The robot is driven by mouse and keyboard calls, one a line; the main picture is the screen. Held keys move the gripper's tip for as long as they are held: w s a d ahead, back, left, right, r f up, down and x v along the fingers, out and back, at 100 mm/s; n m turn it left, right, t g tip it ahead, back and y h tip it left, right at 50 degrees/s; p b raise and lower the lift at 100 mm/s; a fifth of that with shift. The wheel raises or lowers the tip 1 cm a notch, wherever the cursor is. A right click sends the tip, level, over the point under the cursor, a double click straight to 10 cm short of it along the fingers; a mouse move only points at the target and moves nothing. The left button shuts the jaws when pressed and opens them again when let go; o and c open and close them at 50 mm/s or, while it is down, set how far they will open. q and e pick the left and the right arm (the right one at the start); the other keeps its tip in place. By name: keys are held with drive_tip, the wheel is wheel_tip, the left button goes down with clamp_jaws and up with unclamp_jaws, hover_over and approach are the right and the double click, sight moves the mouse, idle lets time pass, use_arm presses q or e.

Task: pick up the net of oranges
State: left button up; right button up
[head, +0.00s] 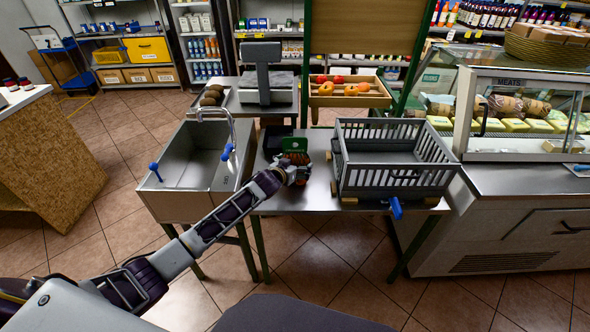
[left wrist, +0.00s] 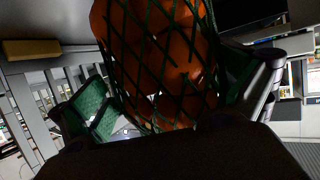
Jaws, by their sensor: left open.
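The net of oranges (left wrist: 165,55) fills the middle of the left wrist view, orange fruit inside a dark green mesh. In the head view the net (head: 298,157) stands on the metal table, mostly hidden behind my left gripper (head: 297,175), with a green tag (head: 294,145) at its top. My left gripper also shows in the left wrist view (left wrist: 172,95), its fingers apart on either side of the net. I cannot tell whether the fingers touch it. My right gripper is not in view.
A grey slatted crate (head: 395,180) stands just right of the net on the table (head: 318,200). A metal sink (head: 195,200) with a tap is on the left. Behind are a scale (head: 262,60) and a wooden fruit tray (head: 345,100). A glass meat counter (head: 525,120) stands at the right.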

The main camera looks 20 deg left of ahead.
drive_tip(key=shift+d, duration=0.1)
use_arm(q)
drive_tip(key=c, duration=1.1)
drive_tip(key=shift+r, duration=0.15)
drive_tip(key=shift+c, duration=0.7)
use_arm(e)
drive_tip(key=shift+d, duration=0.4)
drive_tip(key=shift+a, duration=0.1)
